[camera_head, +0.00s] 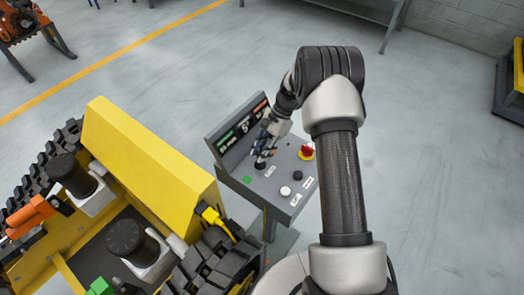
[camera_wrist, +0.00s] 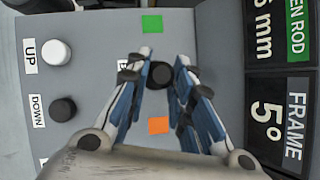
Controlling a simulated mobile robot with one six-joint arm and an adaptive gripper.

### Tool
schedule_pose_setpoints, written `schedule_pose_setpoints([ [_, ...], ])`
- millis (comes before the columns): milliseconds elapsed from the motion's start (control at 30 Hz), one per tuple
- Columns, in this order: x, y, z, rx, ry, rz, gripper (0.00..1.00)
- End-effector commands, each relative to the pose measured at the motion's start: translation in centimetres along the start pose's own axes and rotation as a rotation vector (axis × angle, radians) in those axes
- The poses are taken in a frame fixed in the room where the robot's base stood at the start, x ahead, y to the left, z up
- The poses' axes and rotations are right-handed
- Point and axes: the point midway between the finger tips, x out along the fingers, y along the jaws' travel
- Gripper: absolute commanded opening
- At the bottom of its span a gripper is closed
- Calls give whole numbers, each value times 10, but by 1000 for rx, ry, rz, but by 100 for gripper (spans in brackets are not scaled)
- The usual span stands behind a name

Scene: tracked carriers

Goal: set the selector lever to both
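The selector lever shows in the wrist view as a round black knob (camera_wrist: 159,75) on the grey control panel (camera_wrist: 100,95). A green square (camera_wrist: 152,24) lies on one side of it and an orange square (camera_wrist: 158,125) on the other. The knob sits between the two squares. My gripper (camera_wrist: 164,58) has one blue-padded finger on each side of the knob. The gap is about as wide as the knob, so I cannot tell whether the pads touch it. In the head view my gripper (camera_head: 264,154) points down at the panel, and its fingers partly hide the lever.
The panel carries a white UP button (camera_wrist: 57,53), a black DOWN button (camera_wrist: 62,109) and a red emergency knob (camera_head: 306,152). An upright display board (camera_wrist: 284,90) stands close beside my gripper. A yellow tracked carrier (camera_head: 150,155) stands left of the panel.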

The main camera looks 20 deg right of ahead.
Motion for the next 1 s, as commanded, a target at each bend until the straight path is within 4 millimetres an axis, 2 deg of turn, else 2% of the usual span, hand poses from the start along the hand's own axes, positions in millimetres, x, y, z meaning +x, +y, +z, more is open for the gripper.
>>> schedule_pose_setpoints([
  [300,0,0,0,0,1,0,42],
  [633,-3,0,0,-1,2,-1,42],
  [767,-18,-1,0,-2,3,-2,42],
  [1000,-69,-1,-1,-1,4,-4,42],
])
